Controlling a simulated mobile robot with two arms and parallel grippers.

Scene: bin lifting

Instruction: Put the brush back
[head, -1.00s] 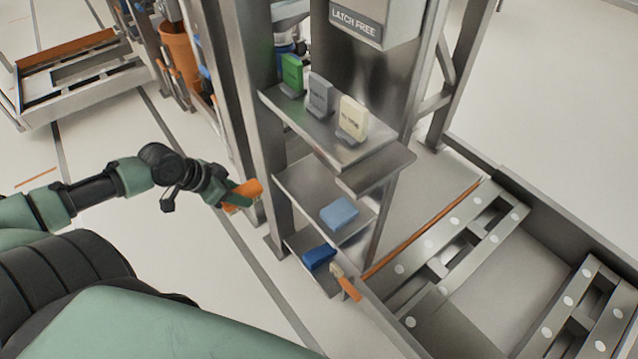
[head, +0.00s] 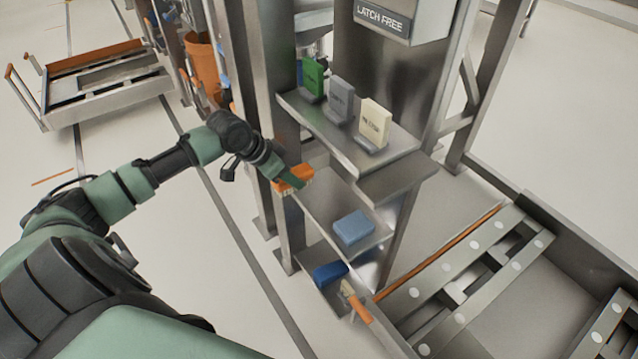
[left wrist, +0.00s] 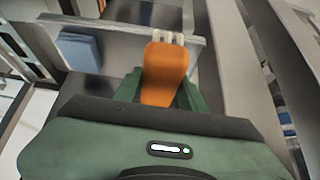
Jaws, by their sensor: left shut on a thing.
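An orange brush (head: 295,177) with pale bristles is at the left edge of the middle metal shelf (head: 322,205). My left gripper (head: 291,182) is shut on it. Whether the brush touches the shelf is unclear. In the left wrist view the brush (left wrist: 165,72) sits between my green fingers (left wrist: 160,92), its pale bristles pointing away from the gripper, near the shelf edge. My right gripper is not in view.
A light blue block (head: 353,228) lies on the middle shelf's right part. A dark blue block (head: 330,273) and an orange-handled tool (head: 356,302) are lower down. The top shelf (head: 340,145) holds green, grey and cream blocks. A metal post (head: 262,130) stands beside my left gripper.

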